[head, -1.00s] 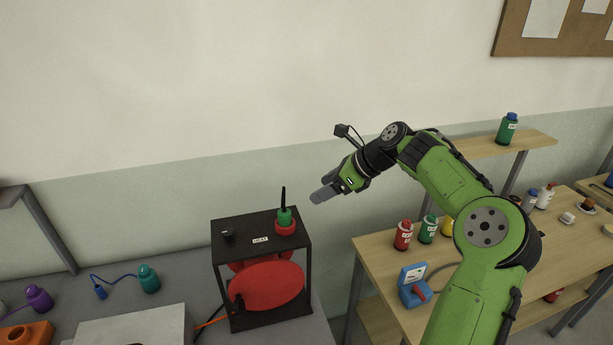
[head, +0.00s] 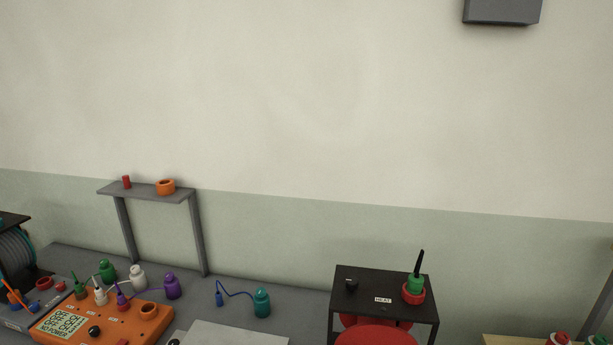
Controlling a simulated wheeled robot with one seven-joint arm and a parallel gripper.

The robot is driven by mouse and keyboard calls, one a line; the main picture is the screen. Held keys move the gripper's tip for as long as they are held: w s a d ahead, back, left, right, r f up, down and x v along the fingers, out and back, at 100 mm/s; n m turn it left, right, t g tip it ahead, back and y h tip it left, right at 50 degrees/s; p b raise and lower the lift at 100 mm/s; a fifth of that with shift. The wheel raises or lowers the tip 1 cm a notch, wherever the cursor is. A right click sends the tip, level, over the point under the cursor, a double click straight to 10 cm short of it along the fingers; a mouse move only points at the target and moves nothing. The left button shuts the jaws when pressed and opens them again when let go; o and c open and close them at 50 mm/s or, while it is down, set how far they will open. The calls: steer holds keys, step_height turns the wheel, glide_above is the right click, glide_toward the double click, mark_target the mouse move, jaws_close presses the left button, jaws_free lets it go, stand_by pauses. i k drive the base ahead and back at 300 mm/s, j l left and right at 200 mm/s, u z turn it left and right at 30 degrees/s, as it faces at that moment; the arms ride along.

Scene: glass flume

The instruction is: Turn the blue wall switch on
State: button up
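No blue wall switch shows in the head view. The wall (head: 300,110) is bare cream above and pale green below, apart from a grey box (head: 502,10) at the top right, cut off by the picture edge. I cannot tell what that box is. My gripper and arm are out of view.
A grey bench holds an orange meter box (head: 100,318), a teal bottle (head: 261,302) and several coloured bottles. A black stand labelled HEAT (head: 383,300) carries a green and red piece (head: 414,290). A grey shelf (head: 146,192) stands at the back left.

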mark_target(33, 306)
steer(key=u, duration=1.9)
steer(key=i+j, duration=0.3)
steer(key=j, duration=0.2)
steer(key=i+j+u, duration=0.1)
steer(key=i+j, duration=0.15)
steer(key=j, duration=0.25)
steer(key=i+j+u, duration=0.1)
steer(key=i+j, duration=0.2)
steer(key=j, duration=0.15)
steer(key=i+u, duration=0.1)
steer(key=i, duration=0.5)
steer(key=i+l, duration=0.1)
steer(key=i, duration=0.5)
steer(key=i+l+u, duration=0.15)
steer(key=i, duration=0.45)
steer(key=i+l, duration=0.2)
steer(key=i+l+u, duration=0.1)
steer(key=i+l, duration=0.15)
steer(key=l, duration=0.15)
